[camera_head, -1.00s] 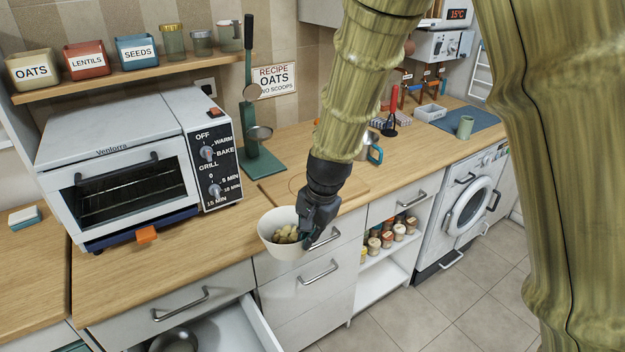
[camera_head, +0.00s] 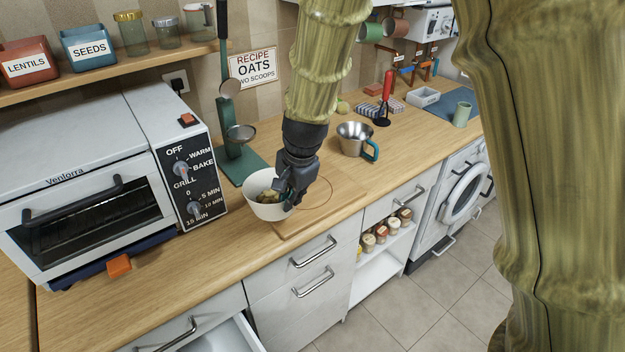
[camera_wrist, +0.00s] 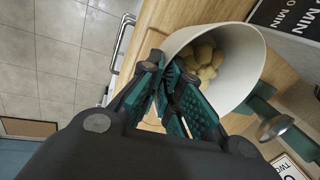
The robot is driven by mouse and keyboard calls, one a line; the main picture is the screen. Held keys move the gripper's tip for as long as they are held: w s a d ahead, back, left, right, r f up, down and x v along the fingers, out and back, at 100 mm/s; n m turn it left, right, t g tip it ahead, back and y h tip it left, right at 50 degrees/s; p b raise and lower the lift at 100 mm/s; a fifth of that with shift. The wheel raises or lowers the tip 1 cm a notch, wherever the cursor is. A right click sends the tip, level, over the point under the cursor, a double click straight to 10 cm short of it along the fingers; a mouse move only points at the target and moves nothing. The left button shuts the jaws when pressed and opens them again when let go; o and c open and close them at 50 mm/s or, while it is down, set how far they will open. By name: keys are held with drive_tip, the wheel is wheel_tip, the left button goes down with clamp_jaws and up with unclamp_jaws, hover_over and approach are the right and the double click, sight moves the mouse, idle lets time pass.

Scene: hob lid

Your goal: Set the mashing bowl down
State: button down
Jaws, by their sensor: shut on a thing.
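The white mashing bowl (camera_head: 262,207) holds several pale, potato-like pieces (camera_head: 268,196). It is over the left part of the wooden board on the counter, and I cannot tell whether its base touches the wood. My gripper (camera_head: 290,196) is shut on the bowl's right rim. In the wrist view the bowl (camera_wrist: 240,62) is gripped at its near wall by the teal-padded fingers (camera_wrist: 180,95), and the pieces (camera_wrist: 204,64) show inside. The bowl's underside is hidden in both views.
A wooden board with a ring mark (camera_head: 335,198) lies under and right of my gripper. A toaster oven (camera_head: 95,185) stands left, a green stand with a ladle (camera_head: 240,160) behind. A metal cup with a teal handle (camera_head: 354,139) is at right. An open drawer (camera_head: 228,338) is below.

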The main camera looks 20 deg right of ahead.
drive_tip(key=shift+w+d+f+p, duration=0.8)
drive_tip(key=shift+w+d+p, duration=0.15)
drive_tip(key=shift+w+d, duration=0.7)
drive_tip(key=shift+w+d+f+p, duration=0.8)
drive_tip(key=shift+w+d+p, duration=0.2)
drive_tip(key=shift+w+d, duration=0.7)
drive_tip(key=shift+w+d+f+p, duration=0.9)
drive_tip(key=shift+w+d, duration=0.55)
drive_tip(key=shift+d, duration=0.35)
drive_tip(key=c, duration=1.6)
unclamp_jaws()
drive_tip(key=shift+r, duration=0.1)
drive_tip(key=shift+c, duration=0.2)
drive_tip(key=shift+r, duration=0.2)
